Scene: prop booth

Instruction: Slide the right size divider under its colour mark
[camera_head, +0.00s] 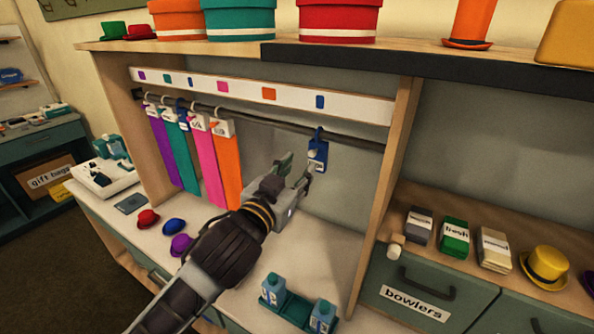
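A white strip (240,90) above the rail carries colour marks: purple, teal, blue, pink, orange and, at the right, a second blue one (320,102). A blue divider (318,157) with a pale label hangs from the dark rail (345,135), below the right blue mark. A smaller-looking blue tag (183,116) hangs among the strips at the left. My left gripper (297,169) is open just left of and below the hanging divider, with nothing seen between its fingers; contact cannot be told. My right gripper is not in view.
Purple, teal, pink and orange strips (230,172) hang at the rail's left. Red, blue and purple small hats (173,226) lie on the counter. A wooden upright (385,190) bounds the bay at right. The rail's stretch between orange strip and divider is free.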

